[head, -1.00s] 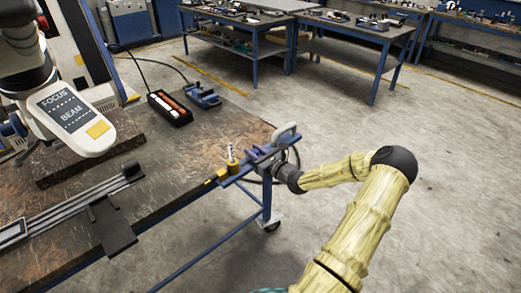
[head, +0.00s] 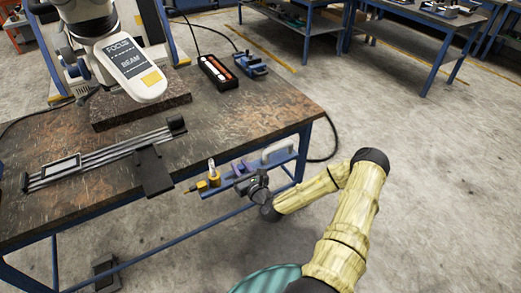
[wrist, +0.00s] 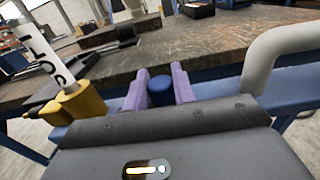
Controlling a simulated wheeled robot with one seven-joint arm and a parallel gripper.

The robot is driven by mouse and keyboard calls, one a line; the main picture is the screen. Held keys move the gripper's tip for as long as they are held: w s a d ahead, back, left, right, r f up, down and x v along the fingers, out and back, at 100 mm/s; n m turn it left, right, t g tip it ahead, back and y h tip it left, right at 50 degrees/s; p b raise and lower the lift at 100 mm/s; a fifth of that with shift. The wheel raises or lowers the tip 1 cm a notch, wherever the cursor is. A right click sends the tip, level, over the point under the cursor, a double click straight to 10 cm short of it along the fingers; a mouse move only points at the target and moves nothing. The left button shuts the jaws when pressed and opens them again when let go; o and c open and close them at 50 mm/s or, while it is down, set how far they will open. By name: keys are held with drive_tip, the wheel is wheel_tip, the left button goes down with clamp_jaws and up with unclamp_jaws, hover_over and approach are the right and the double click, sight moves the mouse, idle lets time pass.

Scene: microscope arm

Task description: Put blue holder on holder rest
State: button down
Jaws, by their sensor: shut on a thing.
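The blue holder (head: 228,184) is a long flat blue bar carrying a yellow cylinder with a white marked piece at its left and a pale loop handle at its right. My gripper (head: 243,169) is shut on its middle, in front of and below the table's near edge. In the wrist view my gripper (wrist: 160,90) has purple fingers on either side of a dark blue round post of the holder (wrist: 160,93). I cannot tell for sure which part is the holder rest; a black bracket (head: 152,170) juts over the table's near edge, left of the holder.
The worn table (head: 230,125) bears a grey rail (head: 105,155), a microscope with a FOCUS/BEAM panel (head: 133,65), a black box with tubes (head: 218,73) and a blue clamp-like piece (head: 250,63). Floor at the right is clear.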

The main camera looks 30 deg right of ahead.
drive_tip(key=s+a+f+h, duration=0.1)
drive_tip(key=s+a+f, duration=0.3)
drive_tip(key=a, duration=0.4)
drive_tip(key=shift+a+f+m, duration=0.3)
drive_tip(key=shift+f+m, duration=0.05)
drive_tip(key=shift+m, duration=0.05)
drive_tip(key=shift+w, duration=0.1)
